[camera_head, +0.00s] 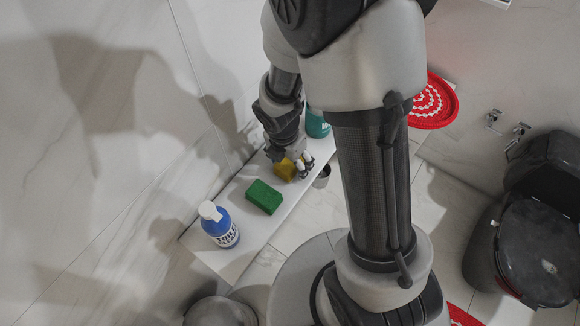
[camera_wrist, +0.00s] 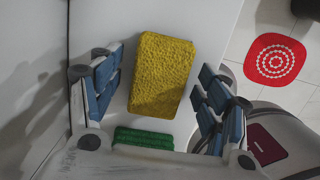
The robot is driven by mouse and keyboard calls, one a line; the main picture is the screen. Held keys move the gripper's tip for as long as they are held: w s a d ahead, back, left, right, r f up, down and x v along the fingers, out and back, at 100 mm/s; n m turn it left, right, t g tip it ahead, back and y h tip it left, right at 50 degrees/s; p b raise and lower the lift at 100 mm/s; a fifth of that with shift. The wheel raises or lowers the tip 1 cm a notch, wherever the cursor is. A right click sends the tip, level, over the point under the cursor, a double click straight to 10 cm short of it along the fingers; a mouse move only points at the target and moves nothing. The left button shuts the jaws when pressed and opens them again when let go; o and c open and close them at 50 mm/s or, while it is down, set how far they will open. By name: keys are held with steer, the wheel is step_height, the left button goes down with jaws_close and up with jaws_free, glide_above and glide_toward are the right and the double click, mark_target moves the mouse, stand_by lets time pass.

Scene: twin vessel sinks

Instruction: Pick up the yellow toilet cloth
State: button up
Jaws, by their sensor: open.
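The yellow toilet cloth (camera_wrist: 161,74) is a thick, rough yellow block lying on a white shelf. In the wrist view it lies between the two blue-padded fingers of my gripper (camera_wrist: 158,95), with a gap on each side. In the head view the yellow cloth (camera_head: 286,168) is partly hidden by my gripper (camera_head: 290,166), which is over it. My gripper is open and holds nothing. How far the fingertips are above the shelf cannot be told.
A green sponge (camera_head: 264,196) and a blue-and-white bottle (camera_head: 219,225) stand nearer on the white shelf (camera_head: 232,255). A teal container (camera_head: 317,124) is behind my gripper. A wall runs along the shelf's left.

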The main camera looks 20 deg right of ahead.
steer(key=shift+c, duration=0.5)
steer(key=c, duration=1.1)
steer(key=shift+o, duration=0.2)
steer(key=shift+r, duration=0.15)
step_height(320, 180, up, 20)
steer(key=p, duration=0.9)
steer(key=o, duration=0.5)
steer(key=c, duration=0.4)
